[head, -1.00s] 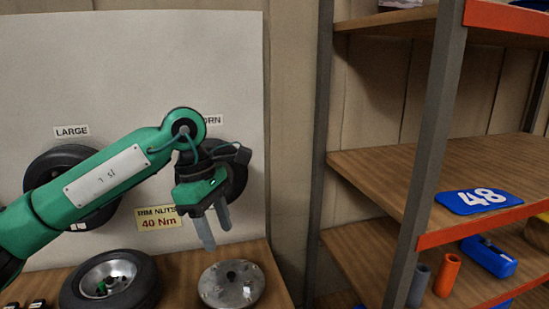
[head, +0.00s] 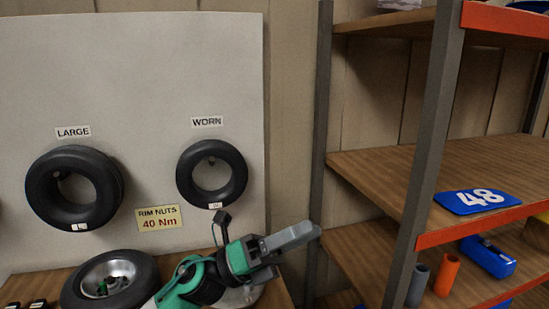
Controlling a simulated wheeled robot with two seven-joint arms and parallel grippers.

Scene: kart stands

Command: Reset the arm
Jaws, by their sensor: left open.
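My left arm comes in from the bottom of the head view, and its green and black gripper (head: 291,239) points right, low over the bench edge near the shelf post. Its grey fingers are seen side-on and overlap, with nothing visible held in them. The gripper covers most of the metal disc (head: 250,296) on the bench. My right gripper is not in view.
A wheel with tyre (head: 110,281) lies on the wooden bench. A large tyre (head: 110,190) and a worn tyre (head: 183,183) hang on the white board. The shelf unit (head: 438,130) at right holds a blue 48 plate (head: 478,201), an orange cylinder (head: 447,275) and a blue object (head: 488,257).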

